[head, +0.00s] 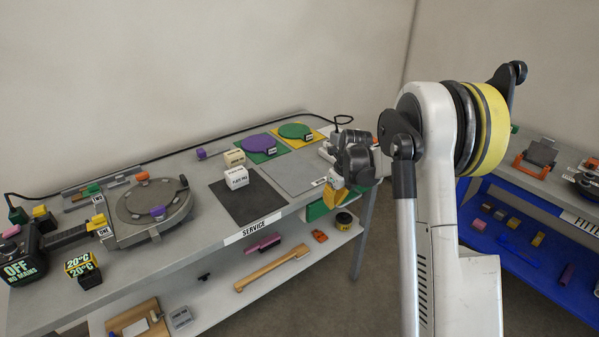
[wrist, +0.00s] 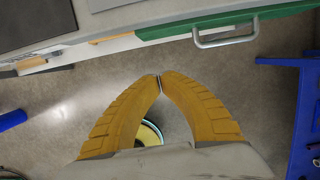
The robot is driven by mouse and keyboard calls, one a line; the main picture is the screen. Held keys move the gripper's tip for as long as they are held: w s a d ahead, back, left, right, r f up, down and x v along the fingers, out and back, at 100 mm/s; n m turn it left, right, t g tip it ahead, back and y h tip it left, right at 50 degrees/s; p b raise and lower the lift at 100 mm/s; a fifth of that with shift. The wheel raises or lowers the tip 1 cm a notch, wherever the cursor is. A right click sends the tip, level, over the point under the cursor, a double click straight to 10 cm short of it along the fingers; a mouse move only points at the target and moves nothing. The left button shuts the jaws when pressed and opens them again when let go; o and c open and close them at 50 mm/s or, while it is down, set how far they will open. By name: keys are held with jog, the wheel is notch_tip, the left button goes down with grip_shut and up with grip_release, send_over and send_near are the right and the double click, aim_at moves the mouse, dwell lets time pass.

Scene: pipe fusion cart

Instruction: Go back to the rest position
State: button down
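My gripper (wrist: 160,77) shows in the wrist view with its two yellow fingers touching at the tips and nothing between them. It points down over bare floor, in front of the bench edge and a green drawer front (wrist: 190,24) with a metal handle (wrist: 225,40). In the head view my folded arm stands at the right of the service bench (head: 290,200).
The bench carries a round clamp plate (head: 150,212), a dark mat (head: 245,205), a white block (head: 237,177), a purple disc (head: 259,142) and a green disc (head: 295,131). A wooden-handled tool (head: 272,268) lies on the lower shelf. A blue cart (head: 520,250) stands at right.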

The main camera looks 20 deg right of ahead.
jog(key=s+a+r+n+t, duration=0.1)
jog(key=s+a+r+n, duration=0.4)
jog(key=s+r+n, duration=0.25)
jog(key=s+a+r+n+t, duration=0.1)
jog(key=s+a+r+n, duration=0.45)
jog(key=r+n, duration=0.3)
jog(key=s+a+n+t, duration=0.1)
jog(key=s+a+n, duration=0.1)
jog(key=s+n, duration=0.6)
jog(key=s+a+r+n+t, duration=0.1)
jog(key=s+a+n, duration=0.1)
jog(key=s+n, duration=0.6)
jog(key=shift+s+a+r+h, duration=0.15)
jog(key=shift+s+a+h, duration=0.2)
jog(key=shift+s, duration=0.7)
